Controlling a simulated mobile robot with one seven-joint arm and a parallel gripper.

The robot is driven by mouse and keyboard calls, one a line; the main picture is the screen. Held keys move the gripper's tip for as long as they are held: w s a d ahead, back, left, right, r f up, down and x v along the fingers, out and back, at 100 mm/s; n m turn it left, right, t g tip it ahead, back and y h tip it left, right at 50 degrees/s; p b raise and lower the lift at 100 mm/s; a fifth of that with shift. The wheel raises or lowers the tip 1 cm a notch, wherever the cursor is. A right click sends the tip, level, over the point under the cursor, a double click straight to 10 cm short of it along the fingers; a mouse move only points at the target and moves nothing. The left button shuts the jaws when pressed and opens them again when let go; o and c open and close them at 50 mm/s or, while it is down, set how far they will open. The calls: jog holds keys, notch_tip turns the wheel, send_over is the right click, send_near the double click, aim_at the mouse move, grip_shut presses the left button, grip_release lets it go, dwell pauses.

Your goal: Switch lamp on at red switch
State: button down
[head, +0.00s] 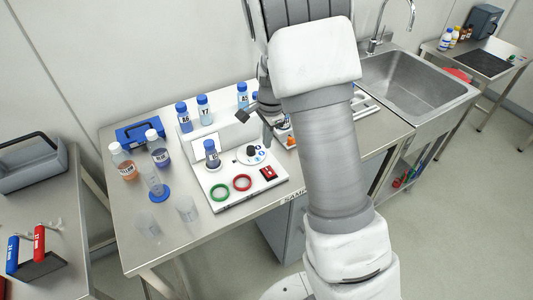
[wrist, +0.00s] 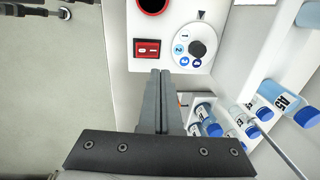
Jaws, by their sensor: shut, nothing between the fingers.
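The red switch (head: 268,172) is a small rocker on the white panel (head: 226,203), near its front right corner. It also shows in the wrist view (wrist: 147,48), marked in white, just past my fingertips and slightly left of them. My gripper (wrist: 166,74) is shut and empty, and its fingers point towards the panel. In the head view my gripper (head: 268,132) is above the panel's back right side, partly hidden by my arm. It looks apart from the switch. I cannot make out a lamp or whether one is lit.
A dark knob (head: 251,150) with numbered blue marks is beside the switch. Several labelled bottles stand behind. A sink (head: 410,82) is right.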

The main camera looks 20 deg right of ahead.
jog(key=shift+w+a+r, duration=0.1)
jog(key=shift+w+r, duration=0.1)
jog(key=shift+r, duration=0.85)
jog(key=shift+w+a+r, duration=0.1)
jog(key=shift+w+r, duration=0.05)
jog(key=shift+r, duration=0.9)
jog(key=shift+s+d, duration=0.1)
